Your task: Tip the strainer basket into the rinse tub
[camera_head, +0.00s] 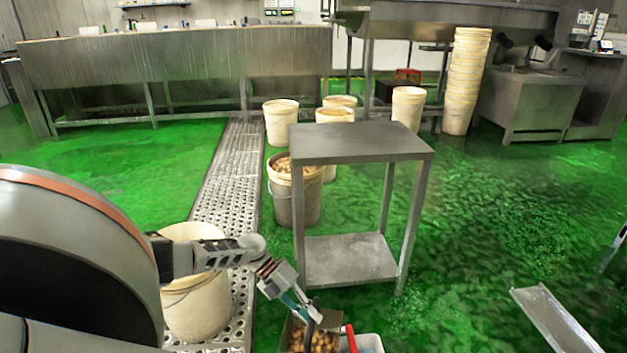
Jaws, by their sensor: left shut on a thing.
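My left gripper (304,307) reaches down at the bottom middle, shut on the strainer basket. The basket (288,333) is a metal-walled box holding several small brown round pieces; it is cut off by the lower picture edge. A dark part, perhaps its handle, shows at the fingertips. Beside it on the right is a pale tub (371,344), likely the rinse tub, with only its upper part in view. A red piece stands up between basket and tub. I cannot tell what basket and tub rest on. My right gripper is not in view.
A steel table (360,143) with a lower shelf stands just beyond. A full bucket (293,200) and an empty-looking pale bucket (197,300) stand to its left, by a perforated floor drain (232,180). A metal channel (556,320) lies lower right. Green floor is open on the right.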

